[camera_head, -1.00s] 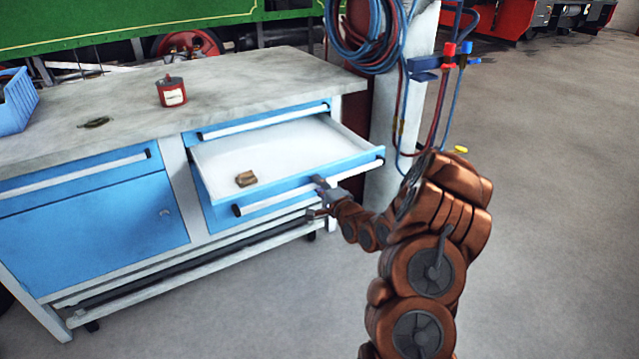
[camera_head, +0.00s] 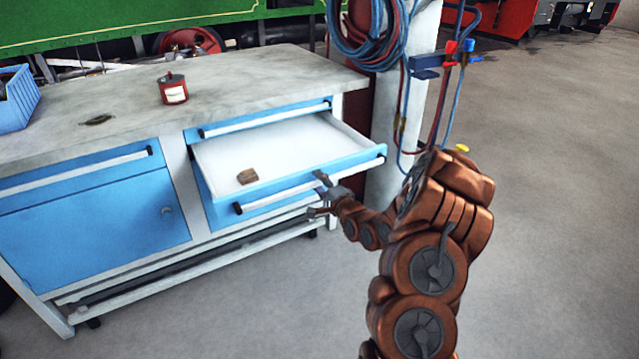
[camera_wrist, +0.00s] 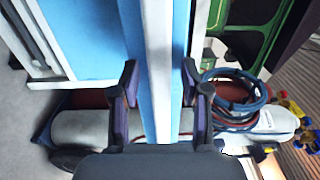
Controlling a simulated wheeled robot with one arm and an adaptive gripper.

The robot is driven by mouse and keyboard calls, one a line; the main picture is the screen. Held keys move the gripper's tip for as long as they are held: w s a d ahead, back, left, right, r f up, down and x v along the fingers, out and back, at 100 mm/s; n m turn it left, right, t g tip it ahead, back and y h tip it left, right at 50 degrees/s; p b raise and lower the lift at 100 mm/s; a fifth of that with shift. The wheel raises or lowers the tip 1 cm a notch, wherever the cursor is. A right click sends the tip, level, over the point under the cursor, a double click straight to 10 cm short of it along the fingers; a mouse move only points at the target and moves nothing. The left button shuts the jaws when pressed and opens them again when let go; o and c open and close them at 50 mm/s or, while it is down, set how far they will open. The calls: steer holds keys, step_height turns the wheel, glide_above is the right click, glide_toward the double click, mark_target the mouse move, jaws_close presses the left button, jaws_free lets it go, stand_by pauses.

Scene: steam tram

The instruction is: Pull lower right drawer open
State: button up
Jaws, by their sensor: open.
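The lower right drawer (camera_head: 225,207) of the blue workbench is pulled well out in the head view, its white inside showing. A small brown block (camera_head: 247,176) lies in it near the front left. Its pale handle bar (camera_head: 275,200) runs along the front. My gripper (camera_head: 317,196) is at the right part of this handle, jaws open, one finger above and one below it. In the wrist view the open fingers of my gripper (camera_wrist: 160,80) stand on either side of the handle bar (camera_wrist: 160,40), with gaps visible.
A shut shallow drawer (camera_head: 265,117) is above it. A red can (camera_head: 172,90), a dark small item (camera_head: 97,120) and a blue bin (camera_head: 17,100) are on the worktop (camera_head: 240,80). Hoses (camera_head: 370,35) hang on a post right of the bench. The floor at right is clear.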

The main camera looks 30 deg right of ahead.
steer(key=s, duration=1.2)
stand_by(0.6)
steer(key=s+a+f+n+g, duration=0.4)
steer(key=a+n+g, duration=0.4)
steer(key=n+g, duration=0.2)
steer(key=s+a+r+n+g, duration=0.35)
steer(key=s+a, duration=0.25)
steer(key=s, duration=0.5)
steer(key=s+a+r+n+g, duration=0.2)
steer(key=s+a+r+g, duration=0.25)
steer(key=s, duration=0.55)
steer(key=s+a+r+n+g, duration=0.35)
steer(key=s+a, duration=0.25)
steer(key=s, duration=0.5)
step_height(320, 180, up, 23)
steer(key=m+t+p, duration=0.1)
steer(key=p, duration=2)
steer(key=shift+s+f+t, duration=0.15)
steer(key=shift+s+t, duration=0.2)
steer(key=shift+s, duration=0.1)
steer(key=shift+a, duration=0.1)
steer(key=shift+c, duration=0.8)
